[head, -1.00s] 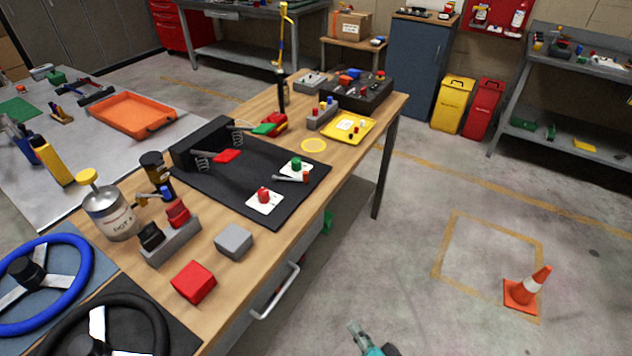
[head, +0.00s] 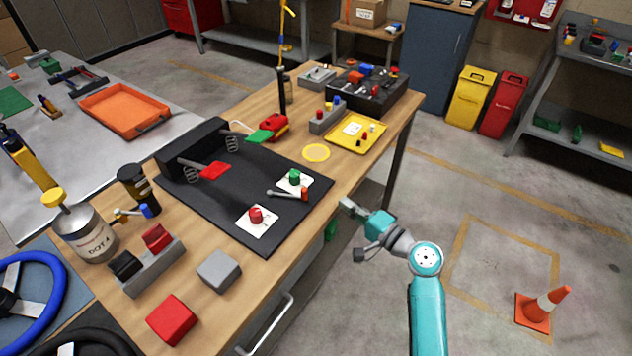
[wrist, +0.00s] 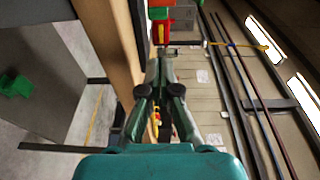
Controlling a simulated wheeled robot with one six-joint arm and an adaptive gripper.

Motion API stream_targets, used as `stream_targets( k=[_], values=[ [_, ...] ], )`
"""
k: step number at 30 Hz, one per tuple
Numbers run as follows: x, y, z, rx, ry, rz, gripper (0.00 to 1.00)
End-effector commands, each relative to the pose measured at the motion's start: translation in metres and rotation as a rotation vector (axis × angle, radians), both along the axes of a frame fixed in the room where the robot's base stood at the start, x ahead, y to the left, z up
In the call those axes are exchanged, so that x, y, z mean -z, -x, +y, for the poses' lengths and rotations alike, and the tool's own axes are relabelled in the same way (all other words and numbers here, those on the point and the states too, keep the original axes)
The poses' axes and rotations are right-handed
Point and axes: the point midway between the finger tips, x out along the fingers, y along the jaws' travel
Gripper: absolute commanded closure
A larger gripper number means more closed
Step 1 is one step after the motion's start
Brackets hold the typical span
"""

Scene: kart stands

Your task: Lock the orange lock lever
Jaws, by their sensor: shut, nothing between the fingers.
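On the black mat (head: 240,210) on the wooden bench, a small lever with a grey shaft and an orange-red end (head: 304,194) lies roughly level across the picture. It is beside the green knob (head: 294,176) on a white plate; a red knob (head: 256,215) sits on another white plate nearer. My gripper (head: 346,203) is shut and empty, to the right of the lever near the bench's right edge, apart from it. In the wrist view my gripper (wrist: 160,72) points along the bench edge, and the lever cannot be made out there.
A red pedal (head: 215,171) and a green pedal (head: 260,136) stand behind. A yellow tray (head: 345,145) is further back. A grey block (head: 219,271) and a red block (head: 171,319) are nearer. The floor right of the bench is open, with a traffic cone (head: 540,308).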

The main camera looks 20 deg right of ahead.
Motion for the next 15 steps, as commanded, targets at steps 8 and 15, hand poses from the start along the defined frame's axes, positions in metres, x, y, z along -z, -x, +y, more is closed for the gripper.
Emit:
stream_targets(
  k=[8,15],
  values=[
    [-0.0089,-0.0055,-0.0033,-0.017,-0.018,-0.010,1.00],
    [-0.0088,-0.0058,-0.0029,-0.016,-0.017,-0.010,1.00]
  ],
)
